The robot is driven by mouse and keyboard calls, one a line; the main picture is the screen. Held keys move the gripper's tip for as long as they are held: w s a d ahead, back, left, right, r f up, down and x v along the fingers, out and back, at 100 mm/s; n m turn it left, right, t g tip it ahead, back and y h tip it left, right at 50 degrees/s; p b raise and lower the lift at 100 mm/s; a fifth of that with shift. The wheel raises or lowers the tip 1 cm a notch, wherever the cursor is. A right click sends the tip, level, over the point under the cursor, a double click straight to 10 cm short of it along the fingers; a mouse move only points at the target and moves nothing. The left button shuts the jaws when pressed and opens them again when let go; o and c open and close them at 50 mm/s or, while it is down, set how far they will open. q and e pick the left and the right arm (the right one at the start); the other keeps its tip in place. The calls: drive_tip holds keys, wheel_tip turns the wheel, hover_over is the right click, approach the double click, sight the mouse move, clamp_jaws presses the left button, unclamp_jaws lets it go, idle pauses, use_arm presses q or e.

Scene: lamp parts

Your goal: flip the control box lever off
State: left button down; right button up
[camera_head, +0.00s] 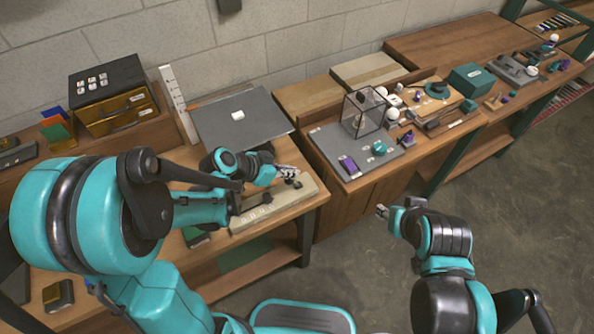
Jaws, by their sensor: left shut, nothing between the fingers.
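A long beige box (268,209) with small round fittings on its front lies along the front edge of the left bench. I take it for the control box. A small dark piece (297,183) stands up near its right end and may be the lever; its position is too small to read. My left gripper (288,171) is shut and empty, just behind and above that right end, close to the dark piece. Whether they touch cannot be told. My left forearm hides part of the box's back. My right gripper (382,211) hangs over the floor, away from the benches; its fingers are too small to read.
A dark grey panel (215,125) with a white block lies behind the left gripper. A black unit with yellow drawers (118,112) stands at the back left. The middle bench holds a grey mat (335,140), a clear case (361,112) and small parts. The floor at right is clear.

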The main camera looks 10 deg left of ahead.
use_arm(q)
drive_tip(key=shift+s+a+f, duration=0.2)
drive_tip(key=shift+s+a, duration=0.05)
drive_tip(key=shift+a, duration=0.15)
drive_tip(key=shift+s+a+f, duration=0.1)
drive_tip(key=shift+s+f+b, duration=0.15)
drive_tip(key=shift+s+b, duration=0.05)
drive_tip(key=shift+b, duration=0.15)
wheel_tip(320, 180, up, 4)
drive_tip(key=w+d+p, duration=0.2)
drive_tip(key=p, duration=0.1)
drive_tip(key=s+a+r+p, duration=0.2)
drive_tip(key=s+a+r, duration=0.1)
drive_tip(key=s+a, duration=0.2)
drive_tip(key=shift+s+a, duration=0.2)
drive_tip(key=shift+a, duration=1)
drive_tip(key=shift+r, duration=0.1)
